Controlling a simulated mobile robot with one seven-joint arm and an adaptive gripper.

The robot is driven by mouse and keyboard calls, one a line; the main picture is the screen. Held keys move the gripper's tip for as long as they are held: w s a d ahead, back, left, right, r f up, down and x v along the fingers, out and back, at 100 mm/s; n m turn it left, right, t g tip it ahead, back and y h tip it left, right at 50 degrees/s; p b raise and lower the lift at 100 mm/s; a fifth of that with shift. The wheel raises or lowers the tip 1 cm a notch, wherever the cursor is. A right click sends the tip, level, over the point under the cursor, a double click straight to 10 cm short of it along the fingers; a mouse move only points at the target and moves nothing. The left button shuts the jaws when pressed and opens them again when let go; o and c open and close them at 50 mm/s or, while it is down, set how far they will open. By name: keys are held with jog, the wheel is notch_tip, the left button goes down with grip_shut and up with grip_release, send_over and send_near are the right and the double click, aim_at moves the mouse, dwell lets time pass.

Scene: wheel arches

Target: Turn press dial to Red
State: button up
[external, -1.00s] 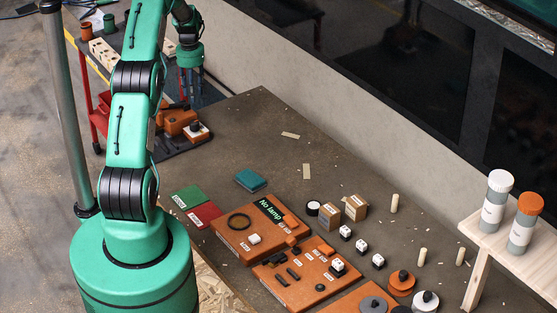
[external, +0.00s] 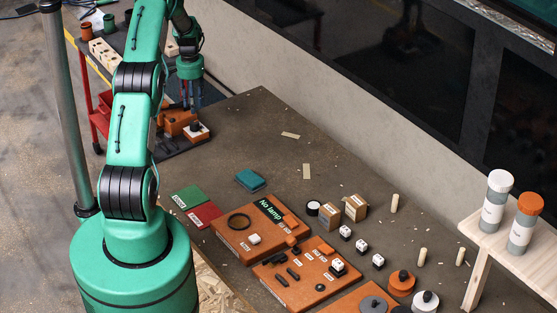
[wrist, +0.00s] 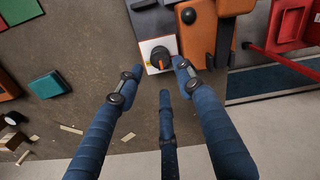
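The press (external: 178,122) is an orange machine at the back left of the bench in the external view. Its dial (wrist: 160,56) is a black knob with an orange pointer on a white plate. In the wrist view the pointer points down the picture; the plate's markings are too small to read. In the external view the dial (external: 196,127) is small. My gripper (wrist: 158,77) has blue fingers spread apart, with nothing between them. Two fingertips lie on either side of the dial, the third below it in the wrist view. I cannot tell any contact.
A red cart (wrist: 292,22) is farther right. A teal block (wrist: 48,85) lies to the left. The bench between is mostly clear, with small scraps.

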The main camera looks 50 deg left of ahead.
aim_at(194, 122)
notch_tip(194, 122, down, 9)
jog(key=shift+f, duration=0.1)
dwell(0.4)
jog(key=c, duration=0.9)
